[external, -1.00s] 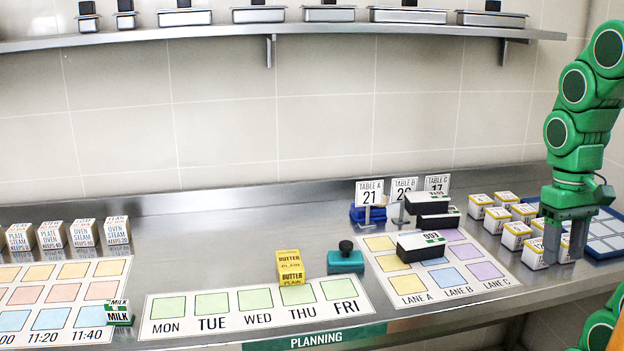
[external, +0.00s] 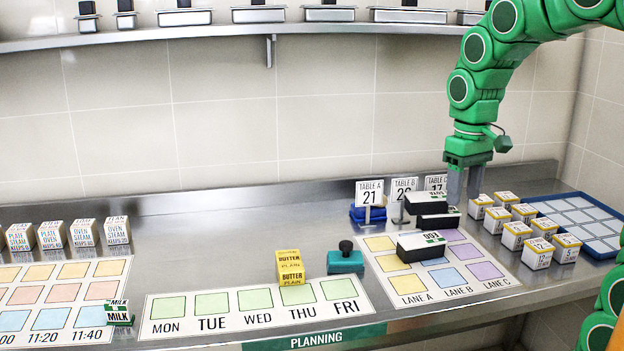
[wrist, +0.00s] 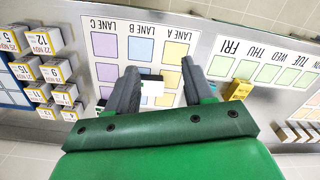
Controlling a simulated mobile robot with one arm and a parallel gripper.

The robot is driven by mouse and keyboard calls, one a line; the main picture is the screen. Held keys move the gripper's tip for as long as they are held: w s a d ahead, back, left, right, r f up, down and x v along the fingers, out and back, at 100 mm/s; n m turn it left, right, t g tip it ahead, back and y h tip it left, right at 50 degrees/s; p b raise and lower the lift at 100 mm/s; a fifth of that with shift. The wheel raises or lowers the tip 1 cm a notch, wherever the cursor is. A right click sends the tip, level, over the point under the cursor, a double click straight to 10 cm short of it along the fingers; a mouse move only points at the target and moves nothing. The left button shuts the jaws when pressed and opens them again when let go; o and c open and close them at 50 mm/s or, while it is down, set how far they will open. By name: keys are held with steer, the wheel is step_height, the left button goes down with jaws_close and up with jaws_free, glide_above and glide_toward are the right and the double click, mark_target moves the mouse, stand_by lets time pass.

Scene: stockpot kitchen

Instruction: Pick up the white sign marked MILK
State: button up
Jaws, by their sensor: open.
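My gripper (external: 464,198) is at the right, far from the sign, pointing down beside the table signs and black blocks. In the wrist view my gripper (wrist: 158,68) has its fingers apart. A white surface (wrist: 152,87) shows between them, and I cannot tell that it is held.
Black blocks (external: 421,247) lie on the lane card. Date cubes (external: 515,235) and a blue tray (external: 590,245) are right. The counter's left middle is clear.

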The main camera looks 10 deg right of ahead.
steer(key=w+a+f+n+t, duration=0.1)
steer(key=w+a+n, duration=0.1)
steer(key=w+a, duration=0.65)
steer(key=w+a+f+n+y, duration=0.1)
steer(key=w+a+f+n, duration=0.15)
steer(key=a, duration=1.05)
steer(key=w+a+f+n+t, duration=0.1)
steer(key=w+a+n, duration=0.1)
steer(key=w+a, duration=0.6)
steer(key=n+g+y, duration=0.1)
steer(key=n+y, duration=0.2)
steer(key=n, duration=0.4)
glide_above(118, 302)
steer(key=d, duration=0.2)
steer(key=shift+m, duration=0.25)
step_height(118, 302, down, 12)
steer(key=shift+f, duration=0.1)
steer(key=shift+x, duration=3.6)
steer(key=shift+s+d, duration=0.1)
steer(key=shift+s, duration=0.15)
